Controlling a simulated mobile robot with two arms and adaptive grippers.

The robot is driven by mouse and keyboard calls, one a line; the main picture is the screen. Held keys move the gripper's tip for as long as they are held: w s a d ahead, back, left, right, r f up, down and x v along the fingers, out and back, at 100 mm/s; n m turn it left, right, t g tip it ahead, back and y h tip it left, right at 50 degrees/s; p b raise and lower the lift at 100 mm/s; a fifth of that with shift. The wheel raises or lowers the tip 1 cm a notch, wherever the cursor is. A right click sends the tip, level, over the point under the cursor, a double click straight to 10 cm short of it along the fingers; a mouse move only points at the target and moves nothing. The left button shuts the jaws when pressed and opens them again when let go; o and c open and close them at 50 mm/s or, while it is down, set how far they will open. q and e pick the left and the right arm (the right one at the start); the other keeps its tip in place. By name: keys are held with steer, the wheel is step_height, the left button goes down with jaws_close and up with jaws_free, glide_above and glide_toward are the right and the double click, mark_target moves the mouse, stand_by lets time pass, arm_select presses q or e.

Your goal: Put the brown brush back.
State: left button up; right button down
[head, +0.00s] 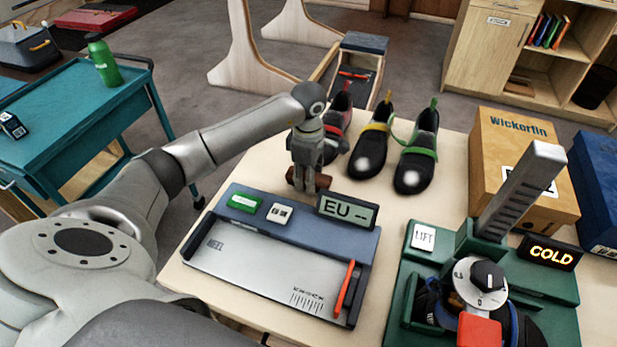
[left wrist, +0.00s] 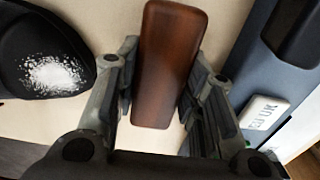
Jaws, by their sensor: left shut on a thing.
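The brown brush (left wrist: 170,62) is between the fingers of my left gripper (head: 307,178), which is shut on it. In the left wrist view it is a smooth, reddish-brown block with rounded ends, reaching out beyond the fingers. In the head view only small brown parts of the brush (head: 323,182) show beside the fingers. My left gripper points down behind the EU display (head: 347,210), near the toe of a dark shoe. I cannot tell whether the brush touches the table. Any bristles are hidden. My right gripper is not in view.
A blue-grey foot measuring device (head: 270,262) lies in front of my left gripper. Dark climbing shoes (head: 416,155) stand behind and to the right, toes whitened. A green heating device (head: 545,262) and a cardboard box (head: 495,135) are on the right. A teal cart (head: 75,110) stands left.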

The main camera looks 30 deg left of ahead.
arm_select(q)
steer(key=shift+f, duration=0.45)
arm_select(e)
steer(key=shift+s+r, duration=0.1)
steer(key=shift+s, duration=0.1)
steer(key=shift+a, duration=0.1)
arm_select(q)
steer(key=shift+f, duration=0.2)
steer(key=o, duration=0.9)
steer(key=shift+r, duration=0.1)
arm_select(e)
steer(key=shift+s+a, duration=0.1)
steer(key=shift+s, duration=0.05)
